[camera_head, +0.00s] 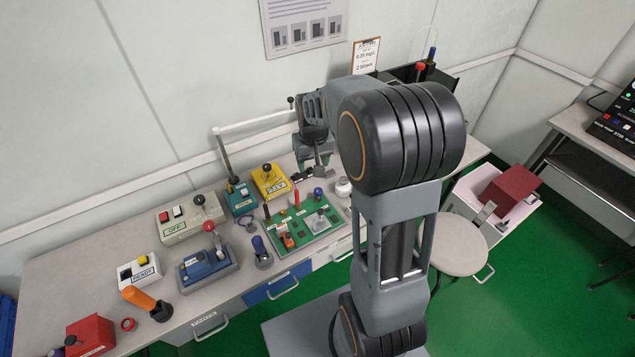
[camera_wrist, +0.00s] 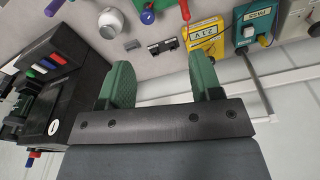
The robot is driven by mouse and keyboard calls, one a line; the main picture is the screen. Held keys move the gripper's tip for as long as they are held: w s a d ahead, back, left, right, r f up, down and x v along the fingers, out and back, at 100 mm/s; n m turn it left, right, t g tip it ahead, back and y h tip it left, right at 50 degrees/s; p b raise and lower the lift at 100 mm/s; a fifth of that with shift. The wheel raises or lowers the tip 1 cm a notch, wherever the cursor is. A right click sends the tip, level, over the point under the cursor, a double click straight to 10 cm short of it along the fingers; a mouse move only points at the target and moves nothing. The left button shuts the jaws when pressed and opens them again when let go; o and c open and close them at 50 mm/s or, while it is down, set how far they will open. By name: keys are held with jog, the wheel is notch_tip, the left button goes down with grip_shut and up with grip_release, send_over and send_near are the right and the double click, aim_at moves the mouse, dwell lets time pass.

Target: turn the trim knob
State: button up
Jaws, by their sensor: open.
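My gripper (camera_head: 314,164) hangs over the back of the bench, behind the green board (camera_head: 282,241). In the wrist view its two green fingers (camera_wrist: 160,84) stand apart with nothing between them. A small grey cylinder (camera_wrist: 132,45) and a low black block (camera_wrist: 162,47) lie on the bench beyond the fingertips. A white round jar-like thing (camera_wrist: 110,24) stands beside the cylinder; it shows in the head view (camera_head: 343,187) right of the board. A blue-topped knob (camera_head: 318,193) is on the board's back edge. No readable label tells which one is the trim knob.
A yellow box (camera_head: 270,181) and a teal box (camera_head: 240,199) with a lever stand left of my gripper. A dark case (camera_wrist: 62,75) with coloured parts is close on the other side. A white rail (camera_head: 255,122) runs near the wall. Several control boxes fill the bench's left.

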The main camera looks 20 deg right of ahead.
jog(key=g+p, duration=0.1)
jog(key=p, duration=0.1)
send_over(318, 190)
notch_tip(318, 190, down, 6)
notch_tip(318, 190, down, 14)
jog(key=shift+r+p, duration=0.15)
jog(key=shift+p, duration=1)
jog(key=shift+m, duration=0.3)
jog(key=c, duration=0.9)
